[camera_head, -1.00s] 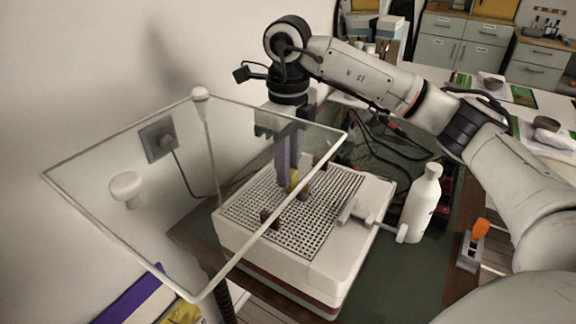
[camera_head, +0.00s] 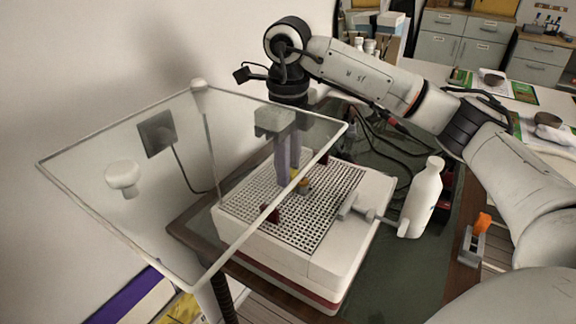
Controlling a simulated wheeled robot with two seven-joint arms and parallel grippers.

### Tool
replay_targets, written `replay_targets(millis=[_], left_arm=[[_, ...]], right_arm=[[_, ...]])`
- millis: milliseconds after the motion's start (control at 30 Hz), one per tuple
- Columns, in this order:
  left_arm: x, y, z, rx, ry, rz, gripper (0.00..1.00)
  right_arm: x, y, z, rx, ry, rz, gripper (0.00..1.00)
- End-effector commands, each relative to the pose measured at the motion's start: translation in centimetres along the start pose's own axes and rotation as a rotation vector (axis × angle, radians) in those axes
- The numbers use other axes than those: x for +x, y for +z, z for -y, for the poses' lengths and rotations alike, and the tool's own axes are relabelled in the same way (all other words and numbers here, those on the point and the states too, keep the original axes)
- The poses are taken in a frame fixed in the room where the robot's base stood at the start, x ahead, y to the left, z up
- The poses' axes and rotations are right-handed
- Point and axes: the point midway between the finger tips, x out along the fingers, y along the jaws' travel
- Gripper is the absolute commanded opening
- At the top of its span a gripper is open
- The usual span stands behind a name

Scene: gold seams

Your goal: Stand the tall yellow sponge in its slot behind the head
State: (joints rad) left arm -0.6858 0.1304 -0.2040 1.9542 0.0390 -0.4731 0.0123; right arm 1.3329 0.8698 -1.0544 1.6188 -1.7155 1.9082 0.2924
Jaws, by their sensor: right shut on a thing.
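My right gripper (camera_head: 287,178) reaches down from the upper middle onto a perforated bed (camera_head: 245,205). Its two grey-purple fingers are shut on a small yellow piece (camera_head: 295,174), which I take to be the sponge. Most of it is hidden by the fingers, so its height and lean cannot be told. I cannot tell whether it touches the bed or sits in a slot. A small brownish piece (camera_head: 305,187) is just right of the fingertips. My left gripper is not in view.
A clear framed pane (camera_head: 115,215) lies between the camera and the gripper. Dark red pieces (camera_head: 270,213) stand on the bed. A grey bracket (camera_head: 350,206) is on its right edge. A white bottle (camera_head: 421,200) and an orange-topped grey item (camera_head: 475,238) are to the right. Cables lie behind.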

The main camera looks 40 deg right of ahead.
Motion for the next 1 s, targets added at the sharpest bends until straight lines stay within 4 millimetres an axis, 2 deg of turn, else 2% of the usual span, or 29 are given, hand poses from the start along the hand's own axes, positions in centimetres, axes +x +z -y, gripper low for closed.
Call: replay_targets(millis=[933, 967, 1000], left_arm=[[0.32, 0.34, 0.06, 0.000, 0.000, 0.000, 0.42], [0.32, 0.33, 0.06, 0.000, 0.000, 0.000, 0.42], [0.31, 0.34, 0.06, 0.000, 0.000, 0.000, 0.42]], right_arm=[[0.80, -0.03, -0.01, 0.000, 0.000, -0.002, 0.00], [0.80, -0.03, -0.01, 0.000, 0.000, -0.002, 0.24], [0.80, -0.03, -0.01, 0.000, 0.000, -0.002, 0.31]])
